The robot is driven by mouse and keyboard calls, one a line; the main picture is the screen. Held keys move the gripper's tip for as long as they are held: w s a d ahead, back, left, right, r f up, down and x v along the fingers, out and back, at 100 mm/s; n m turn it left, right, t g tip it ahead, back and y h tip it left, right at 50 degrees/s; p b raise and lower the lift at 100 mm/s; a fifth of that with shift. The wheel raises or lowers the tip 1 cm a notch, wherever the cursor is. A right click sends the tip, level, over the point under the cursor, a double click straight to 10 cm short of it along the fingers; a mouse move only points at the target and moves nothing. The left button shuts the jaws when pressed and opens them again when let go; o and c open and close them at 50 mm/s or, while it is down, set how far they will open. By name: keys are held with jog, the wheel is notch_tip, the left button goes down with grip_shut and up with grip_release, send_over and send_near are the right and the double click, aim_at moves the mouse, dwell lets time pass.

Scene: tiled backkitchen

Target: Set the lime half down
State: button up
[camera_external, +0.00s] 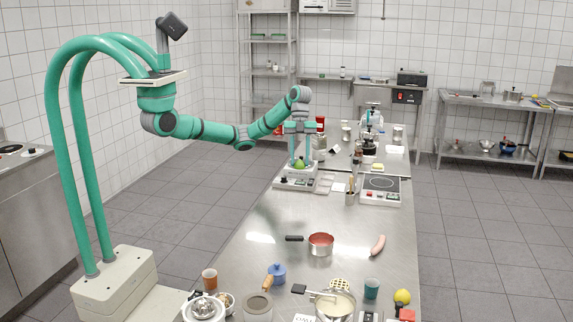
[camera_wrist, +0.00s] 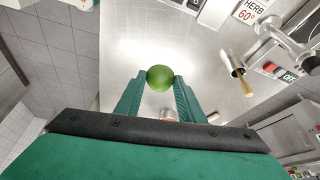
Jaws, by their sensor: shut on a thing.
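The green lime half (camera_external: 299,164) is between the fingertips of my gripper (camera_external: 301,158), over the far part of the long steel table. In the wrist view the lime half (camera_wrist: 160,78) shows its round green skin, with one finger of my gripper (camera_wrist: 161,84) on each side. The gripper is shut on it. In the external view it appears just above or at a white kitchen scale (camera_external: 294,183); I cannot tell whether it touches anything below. Its cut face is hidden.
A utensil holder (camera_external: 350,197) and a hot plate (camera_external: 381,190) stand right of the gripper. A saucepan with red contents (camera_external: 320,244) and a sausage (camera_external: 378,245) lie nearer. Bare steel (camera_external: 270,220) lies between. Jars and bowls crowd the near end.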

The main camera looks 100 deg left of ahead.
jog(key=s+a+n, duration=0.1)
jog(key=a, duration=0.4)
jog(key=s+a+n, duration=0.1)
jog(key=a, duration=0.5)
jog(key=s+a+t, duration=0.1)
jog(key=a, duration=0.4)
jog(key=shift+s+a+f+n, duration=0.1)
jog(key=shift+s+a+n, duration=0.2)
jog(key=shift+s+n, duration=0.1)
jog(key=w+a+f, duration=0.2)
jog(key=w, duration=0.1)
jog(key=w+a+f, duration=0.2)
jog(key=w+f, duration=0.1)
jog(key=w, duration=0.1)
jog(key=w+a+f, duration=0.2)
jog(key=w+f, duration=0.1)
jog(key=shift+w+a+f, duration=0.1)
jog(key=shift+w+f, duration=0.05)
jog(key=shift+w, duration=0.15)
jog(key=shift+w+a+f, duration=0.3)
jog(key=shift+w+f, duration=0.25)
jog(key=shift+f, duration=1.75)
